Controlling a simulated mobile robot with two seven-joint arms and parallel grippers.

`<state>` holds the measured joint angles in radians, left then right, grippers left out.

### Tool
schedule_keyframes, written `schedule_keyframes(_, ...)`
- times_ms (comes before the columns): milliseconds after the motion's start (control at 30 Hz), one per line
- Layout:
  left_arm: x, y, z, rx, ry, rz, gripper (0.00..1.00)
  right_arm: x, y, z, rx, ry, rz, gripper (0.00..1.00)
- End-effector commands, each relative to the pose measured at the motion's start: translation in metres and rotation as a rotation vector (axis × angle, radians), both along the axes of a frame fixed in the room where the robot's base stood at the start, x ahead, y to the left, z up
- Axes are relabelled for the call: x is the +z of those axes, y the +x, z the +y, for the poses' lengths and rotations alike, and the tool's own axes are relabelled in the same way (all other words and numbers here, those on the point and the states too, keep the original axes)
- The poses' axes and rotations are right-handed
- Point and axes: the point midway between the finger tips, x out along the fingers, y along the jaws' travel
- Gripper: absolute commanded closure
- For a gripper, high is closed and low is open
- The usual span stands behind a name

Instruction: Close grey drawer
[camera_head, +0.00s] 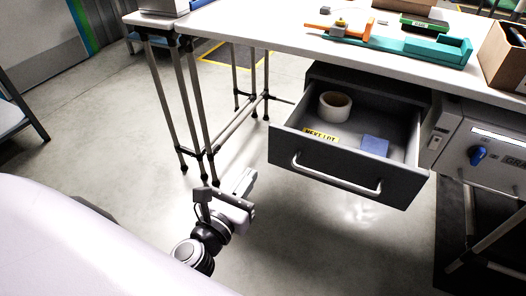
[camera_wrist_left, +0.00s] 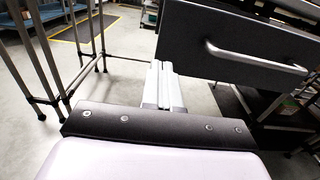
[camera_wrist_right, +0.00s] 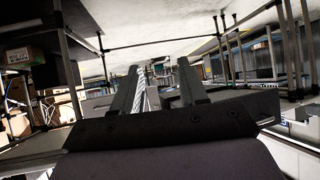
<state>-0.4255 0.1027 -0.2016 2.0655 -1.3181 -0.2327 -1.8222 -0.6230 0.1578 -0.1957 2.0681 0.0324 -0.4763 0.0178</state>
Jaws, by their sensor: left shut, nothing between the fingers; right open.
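The grey drawer (camera_head: 340,165) is pulled out from under the white workbench. Its front panel has a light bar handle (camera_head: 335,178). Inside lie a roll of white tape (camera_head: 334,107), a yellow label (camera_head: 321,136) and a blue block (camera_head: 374,145). My left gripper (camera_head: 246,180) is shut and empty, low and to the left of the drawer front, apart from it. In the left wrist view the drawer front (camera_wrist_left: 225,45) is ahead and to the right of the shut fingers (camera_wrist_left: 160,75). My right gripper (camera_wrist_right: 155,85) is open and empty; it is not in the head view.
The workbench top (camera_head: 270,30) carries an orange tool (camera_head: 340,30), a teal holder (camera_head: 435,48) and a cardboard box (camera_head: 503,55). Metal bench legs (camera_head: 190,100) stand left of the drawer. A grey unit with a blue knob (camera_head: 477,155) is at its right. Open floor lies in front.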

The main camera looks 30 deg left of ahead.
Motion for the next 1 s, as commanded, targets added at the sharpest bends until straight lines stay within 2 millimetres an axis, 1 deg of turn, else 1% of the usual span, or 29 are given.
schedule_keyframes(33,0.003,0.008,0.0,0.0,0.001,-0.002,1.0,0.001,-0.002,-0.002,-0.006,-0.001,0.006,0.57)
schedule_keyframes(300,0.001,0.048,0.0,0.001,-0.001,-0.002,1.0,-0.005,-0.01,-0.005,-0.02,0.004,0.03,0.57)
schedule_keyframes(500,0.0,0.069,0.0,0.001,-0.001,0.0,1.0,-0.005,-0.011,-0.005,-0.022,0.005,0.034,0.57)
schedule_keyframes(700,0.0,0.077,0.0,0.0,0.0,0.001,1.0,-0.004,-0.01,-0.005,-0.021,0.005,0.033,0.57)
schedule_keyframes(1000,0.0,0.078,0.0,0.0,-0.001,0.001,1.0,-0.001,-0.006,-0.005,-0.02,0.005,0.024,0.57)
